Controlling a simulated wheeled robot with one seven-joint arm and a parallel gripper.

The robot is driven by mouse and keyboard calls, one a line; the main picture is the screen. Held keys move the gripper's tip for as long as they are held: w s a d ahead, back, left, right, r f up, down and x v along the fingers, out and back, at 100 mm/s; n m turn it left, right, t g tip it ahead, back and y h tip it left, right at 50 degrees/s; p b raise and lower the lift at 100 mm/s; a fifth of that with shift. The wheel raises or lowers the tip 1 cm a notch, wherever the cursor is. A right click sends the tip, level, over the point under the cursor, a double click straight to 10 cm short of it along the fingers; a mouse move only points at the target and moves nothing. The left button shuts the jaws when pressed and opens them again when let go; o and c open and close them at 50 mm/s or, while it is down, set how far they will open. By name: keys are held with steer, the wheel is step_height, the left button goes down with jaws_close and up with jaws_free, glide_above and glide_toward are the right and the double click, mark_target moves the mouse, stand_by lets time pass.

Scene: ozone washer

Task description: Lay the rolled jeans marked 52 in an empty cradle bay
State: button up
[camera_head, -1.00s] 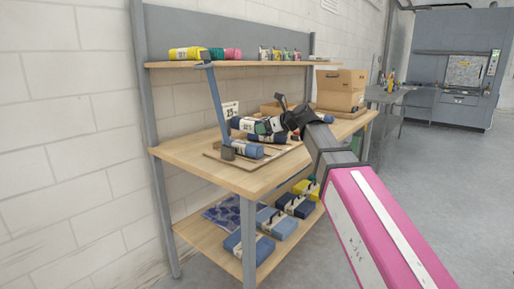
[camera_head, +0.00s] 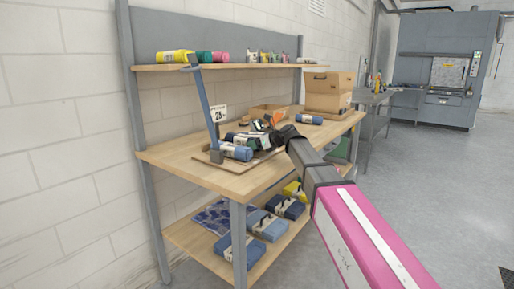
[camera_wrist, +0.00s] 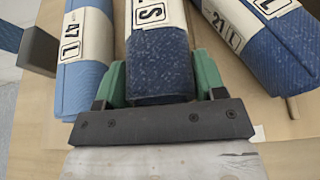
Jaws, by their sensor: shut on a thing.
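My gripper (camera_wrist: 160,90) has green fingers shut on the near end of a dark blue roll of jeans (camera_wrist: 158,65) with a pale label band. Only an "S" shows on that label; its number is out of view. A lighter blue roll marked 47 (camera_wrist: 84,70) lies to its left and a dark blue roll marked 21 (camera_wrist: 262,45) lies slanted to its right. In the head view my gripper (camera_head: 260,139) is low over the wooden cradle (camera_head: 213,162), behind the light blue roll (camera_head: 236,152). I cannot tell whether the held roll touches the cradle.
Another blue roll (camera_head: 310,119) lies on the bench near stacked cardboard boxes (camera_head: 330,90). A shelf (camera_head: 230,66) with coloured rolls runs above. The bench's left front (camera_head: 165,150) is clear.

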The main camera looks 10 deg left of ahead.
steer(key=shift+f, duration=0.6)
steer(key=o, duration=1.1)
steer(key=shift+f, duration=0.1)
steer(key=shift+o, duration=0.2)
steer(key=v, duration=1.2)
